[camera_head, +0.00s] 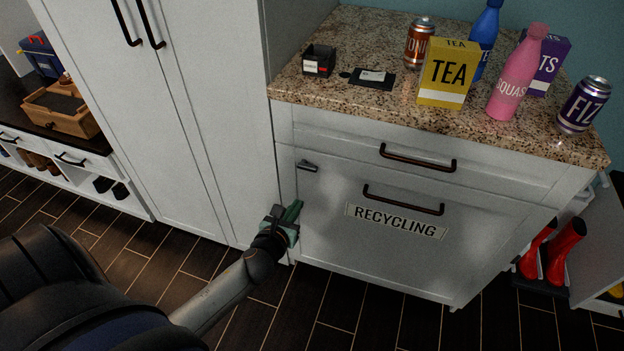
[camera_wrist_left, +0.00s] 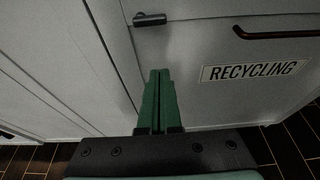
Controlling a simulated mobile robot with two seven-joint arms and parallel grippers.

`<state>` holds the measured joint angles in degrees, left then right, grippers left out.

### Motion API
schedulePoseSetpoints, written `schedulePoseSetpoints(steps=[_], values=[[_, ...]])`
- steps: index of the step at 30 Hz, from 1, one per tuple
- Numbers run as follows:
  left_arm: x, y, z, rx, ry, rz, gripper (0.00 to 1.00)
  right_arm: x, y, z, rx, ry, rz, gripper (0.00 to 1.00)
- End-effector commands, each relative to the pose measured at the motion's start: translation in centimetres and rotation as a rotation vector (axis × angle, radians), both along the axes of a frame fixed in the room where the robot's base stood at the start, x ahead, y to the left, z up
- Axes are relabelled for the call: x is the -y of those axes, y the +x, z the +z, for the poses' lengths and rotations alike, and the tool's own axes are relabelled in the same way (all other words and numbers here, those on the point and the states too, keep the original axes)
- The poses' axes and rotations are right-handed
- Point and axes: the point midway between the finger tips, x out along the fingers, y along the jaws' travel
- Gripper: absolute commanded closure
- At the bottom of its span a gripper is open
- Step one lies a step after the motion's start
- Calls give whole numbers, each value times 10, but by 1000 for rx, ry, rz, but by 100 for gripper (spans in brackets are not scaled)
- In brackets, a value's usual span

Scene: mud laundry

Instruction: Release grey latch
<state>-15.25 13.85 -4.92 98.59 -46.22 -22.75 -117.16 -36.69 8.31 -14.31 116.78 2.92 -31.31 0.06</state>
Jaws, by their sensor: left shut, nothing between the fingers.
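The grey latch (camera_head: 307,166) is a small dark grey bar on the upper left corner of the white cabinet front marked RECYCLING. It also shows at the top of the left wrist view (camera_wrist_left: 150,19), lying roughly level. My left gripper (camera_head: 296,207) is below the latch, close to the left edge of the recycling front. Its green fingers (camera_wrist_left: 160,72) are together and empty, pointing up toward the latch with a gap between them and it. My right gripper is not in view.
The recycling front has a dark bar handle (camera_head: 403,200) and a RECYCLING label (camera_head: 396,221). A drawer handle (camera_head: 417,158) is above. The granite counter (camera_head: 335,102) holds a yellow tea box (camera_head: 447,75), bottles and cans. A tall white cabinet (camera_head: 220,110) stands to the left.

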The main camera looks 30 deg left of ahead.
Motion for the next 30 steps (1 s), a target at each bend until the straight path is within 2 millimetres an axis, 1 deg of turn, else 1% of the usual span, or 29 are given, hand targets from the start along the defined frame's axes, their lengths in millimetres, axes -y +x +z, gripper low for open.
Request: schedulePoseSetpoints(steps=[7, 11, 25, 27, 30], values=[[0, 2, -1, 0, -4, 1, 100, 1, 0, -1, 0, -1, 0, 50], [-3, 14, -6, 2, -4, 2, 100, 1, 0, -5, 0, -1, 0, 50], [-23, 94, -36, 2, -7, 4, 100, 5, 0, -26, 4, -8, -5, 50], [-22, 93, -16, 3, -5, 1, 100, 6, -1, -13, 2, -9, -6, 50], [-22, 92, -4, 3, -7, 0, 100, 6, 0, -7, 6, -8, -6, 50]])
